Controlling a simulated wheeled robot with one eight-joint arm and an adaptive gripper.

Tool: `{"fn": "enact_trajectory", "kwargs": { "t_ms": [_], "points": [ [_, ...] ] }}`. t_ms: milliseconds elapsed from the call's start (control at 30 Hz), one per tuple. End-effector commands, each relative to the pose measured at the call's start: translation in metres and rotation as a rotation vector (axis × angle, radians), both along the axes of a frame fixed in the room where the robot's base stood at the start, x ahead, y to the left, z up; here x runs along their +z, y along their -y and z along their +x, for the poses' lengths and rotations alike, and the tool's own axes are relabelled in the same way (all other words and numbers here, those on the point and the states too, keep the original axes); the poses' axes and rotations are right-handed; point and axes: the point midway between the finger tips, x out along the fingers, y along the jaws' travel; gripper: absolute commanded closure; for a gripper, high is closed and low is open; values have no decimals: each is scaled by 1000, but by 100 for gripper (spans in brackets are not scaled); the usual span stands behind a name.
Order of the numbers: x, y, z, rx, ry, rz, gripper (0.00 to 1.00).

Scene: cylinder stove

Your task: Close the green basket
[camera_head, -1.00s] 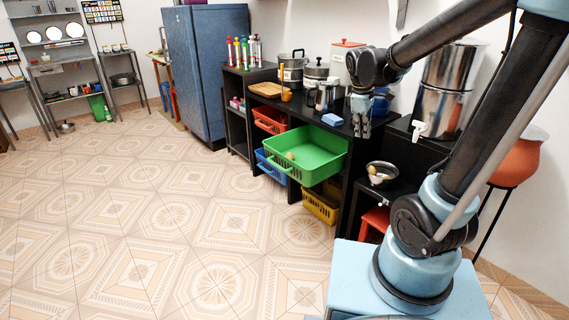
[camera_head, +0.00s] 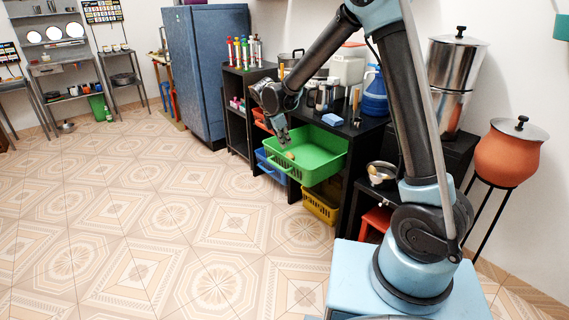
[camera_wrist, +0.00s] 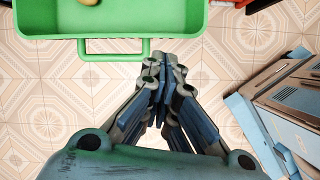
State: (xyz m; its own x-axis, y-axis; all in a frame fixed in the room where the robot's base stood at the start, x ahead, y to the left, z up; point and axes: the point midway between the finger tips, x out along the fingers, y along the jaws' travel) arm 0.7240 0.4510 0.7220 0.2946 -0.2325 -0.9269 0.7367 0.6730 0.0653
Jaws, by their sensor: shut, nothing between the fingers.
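The green basket (camera_head: 322,166) sticks far out from its place in the black shelf unit and has a small tan item (camera_head: 290,156) inside. In the wrist view, the basket (camera_wrist: 197,22) fills the upper left, with its handle (camera_wrist: 112,58) along the front edge. My gripper (camera_head: 285,144) appears over the basket's left part in the head view. In the wrist view its shut fingers (camera_wrist: 163,60) are just right of the handle, with no clear contact. Nothing is held.
A red basket (camera_head: 262,120), a blue basket (camera_head: 268,166) and a yellow basket (camera_head: 320,205) are in the same shelf unit (camera_head: 346,195). A steel bowl (camera_head: 381,174) stands to the right. The tiled floor (camera_head: 150,220) in front is clear.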

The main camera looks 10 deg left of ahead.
Motion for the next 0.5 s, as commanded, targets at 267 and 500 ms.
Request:
{"fn": "enact_trajectory", "kwargs": {
  "t_ms": [267, 500],
  "points": [
    [-40, -58, -11, 177, -11, -69, 100],
    [-53, -64, -10, 203, -12, -79, 100]
  ]
}}
